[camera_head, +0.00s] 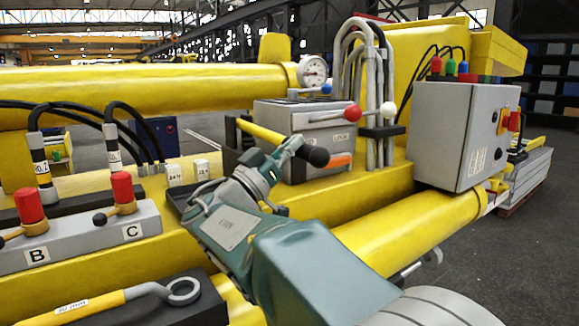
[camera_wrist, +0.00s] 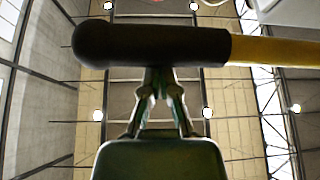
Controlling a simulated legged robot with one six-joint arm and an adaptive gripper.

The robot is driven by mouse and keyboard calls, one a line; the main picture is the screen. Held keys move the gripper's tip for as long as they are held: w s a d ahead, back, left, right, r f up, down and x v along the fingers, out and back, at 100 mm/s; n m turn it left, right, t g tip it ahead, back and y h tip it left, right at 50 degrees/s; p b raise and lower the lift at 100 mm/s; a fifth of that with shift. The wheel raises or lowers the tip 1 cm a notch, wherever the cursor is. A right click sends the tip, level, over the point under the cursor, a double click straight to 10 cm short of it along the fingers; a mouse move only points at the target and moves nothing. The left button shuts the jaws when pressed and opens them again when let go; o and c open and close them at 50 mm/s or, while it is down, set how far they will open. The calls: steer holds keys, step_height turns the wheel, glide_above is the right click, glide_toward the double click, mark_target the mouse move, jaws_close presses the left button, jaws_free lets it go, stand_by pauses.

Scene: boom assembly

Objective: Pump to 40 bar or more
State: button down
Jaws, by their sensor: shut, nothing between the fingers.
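The pump lever is a yellow bar (camera_head: 262,132) with a black grip (camera_head: 315,156), slanting down to the right in front of the grey pump box (camera_head: 325,118). The wrist view shows the black grip (camera_wrist: 150,44) crossing above my fingers and the yellow bar (camera_wrist: 275,50) running off right. My gripper (camera_head: 291,148) is at the lever near the grip; in the wrist view its fingers (camera_wrist: 160,88) are together with their tips at the grip's lower edge, seemingly touching. The grip is not enclosed. The round white pressure gauge (camera_head: 313,69) is behind; its reading is too small to tell.
Red and white ball knobs (camera_head: 352,111) (camera_head: 388,110) stand right of the pump box. A grey control box (camera_head: 462,135) is at the right. Valves B and C (camera_head: 37,255) (camera_head: 131,232) and a yellow-handled tool (camera_head: 120,296) are at the left. Hoses arch above the pump.

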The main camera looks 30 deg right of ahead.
steer(key=r, duration=0.3)
steer(key=a+r, duration=0.1)
steer(key=r, duration=0.1)
steer(key=shift+s+r, duration=0.1)
steer(key=shift+r, duration=0.1)
steer(key=shift+d, duration=0.2)
stand_by(1.3)
steer(key=a+n+t, duration=0.1)
steer(key=a, duration=0.8)
steer(key=shift+f, duration=0.1)
